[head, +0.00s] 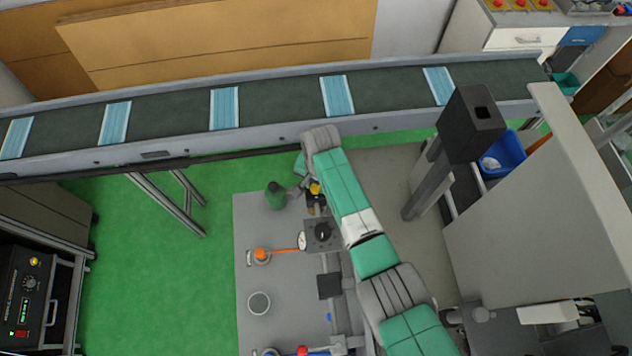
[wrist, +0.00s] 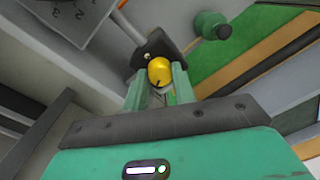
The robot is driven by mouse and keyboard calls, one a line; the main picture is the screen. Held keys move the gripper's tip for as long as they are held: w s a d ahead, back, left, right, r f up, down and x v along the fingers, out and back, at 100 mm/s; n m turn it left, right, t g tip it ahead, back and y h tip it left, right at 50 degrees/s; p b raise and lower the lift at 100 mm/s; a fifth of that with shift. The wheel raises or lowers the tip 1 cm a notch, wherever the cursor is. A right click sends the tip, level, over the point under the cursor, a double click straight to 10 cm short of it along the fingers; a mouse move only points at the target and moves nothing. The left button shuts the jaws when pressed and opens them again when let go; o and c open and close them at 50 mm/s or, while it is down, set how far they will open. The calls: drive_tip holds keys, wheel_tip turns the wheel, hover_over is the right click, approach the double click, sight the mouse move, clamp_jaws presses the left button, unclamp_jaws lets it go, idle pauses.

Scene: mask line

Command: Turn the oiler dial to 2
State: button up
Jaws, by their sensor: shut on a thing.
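The oiler dial appears to be the yellow round knob (wrist: 159,71) in the wrist view, with a short dark mark on its lower edge. It sits at a dark block, and the same yellow knob (head: 315,188) shows small in the head view. My gripper (wrist: 160,80) has its two green fingers on either side of the knob and is shut on it. In the head view my gripper (head: 304,187) is small and partly hidden by my arm. No scale can be read around the yellow knob.
A grey plate with printed numbers (wrist: 72,14) is at the wrist view's upper left. A green rounded part (head: 275,196) stands left of the knob. A grey box with a black knob (head: 322,233) and an orange lever (head: 281,252) are nearer. A conveyor (head: 270,100) runs behind.

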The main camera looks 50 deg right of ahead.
sight(316, 188)
drive_tip(key=m+p, duration=0.1)
drive_tip(key=m, duration=0.4)
drive_tip(key=shift+m, duration=0.3)
drive_tip(key=m, duration=0.5)
drive_tip(key=shift+h, duration=0.3)
drive_tip(key=shift+m, duration=0.4)
drive_tip(key=o, duration=1)
wheel_tip(316, 188, up, 8)
drive_tip(key=shift+s+a+f+p, duration=0.1)
drive_tip(key=shift+s+a+p, duration=0.05)
drive_tip(key=shift+p, duration=0.4)
